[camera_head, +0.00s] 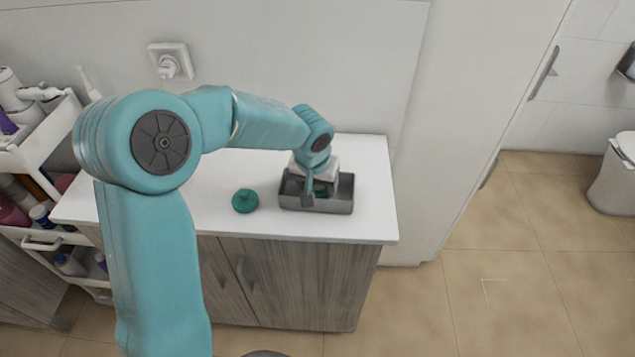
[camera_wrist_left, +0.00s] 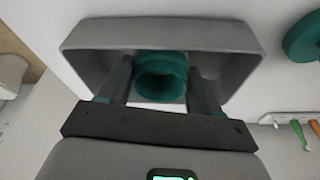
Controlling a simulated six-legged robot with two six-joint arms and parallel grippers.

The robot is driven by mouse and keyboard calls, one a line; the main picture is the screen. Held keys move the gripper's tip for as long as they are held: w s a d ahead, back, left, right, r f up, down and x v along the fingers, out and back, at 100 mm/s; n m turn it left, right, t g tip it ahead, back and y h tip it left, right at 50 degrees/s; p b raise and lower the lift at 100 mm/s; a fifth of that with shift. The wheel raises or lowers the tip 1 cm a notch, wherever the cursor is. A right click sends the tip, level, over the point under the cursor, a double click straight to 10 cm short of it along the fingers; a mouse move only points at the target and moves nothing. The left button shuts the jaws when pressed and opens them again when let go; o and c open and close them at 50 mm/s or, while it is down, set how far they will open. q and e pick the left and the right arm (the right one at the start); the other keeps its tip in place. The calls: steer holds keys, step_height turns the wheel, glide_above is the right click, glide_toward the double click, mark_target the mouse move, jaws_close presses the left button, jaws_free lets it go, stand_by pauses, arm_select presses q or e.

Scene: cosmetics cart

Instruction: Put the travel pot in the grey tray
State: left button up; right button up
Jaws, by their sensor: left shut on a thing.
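The travel pot (camera_wrist_left: 160,76) is a dark green, round, open-topped jar. It shows between my left gripper's fingers in the wrist view and is mostly hidden by the gripper in the head view. The grey tray (camera_head: 318,205) is rectangular with raised walls and stands on the white counter; its wall also shows in the wrist view (camera_wrist_left: 240,40). My left gripper (camera_wrist_left: 160,88) is shut on the pot, pointing down within the tray's outline. I cannot tell whether the pot touches the tray floor. My right gripper is not in view.
A green round lid-like piece (camera_head: 245,201) lies on the white counter (camera_head: 225,180), left of the tray. A white cart (camera_head: 50,165) with bottles stands at the left. A wall (camera_head: 300,50) rises behind the counter. Small coloured handles (camera_wrist_left: 297,130) show in the wrist view.

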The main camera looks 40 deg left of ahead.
arm_select(q)
steer(key=shift+f, duration=0.15)
steer(key=o, duration=1.2)
steer(key=shift+w, duration=0.1)
steer(key=shift+r, duration=0.6)
steer(key=v, duration=1.1)
steer(key=shift+s, duration=0.3)
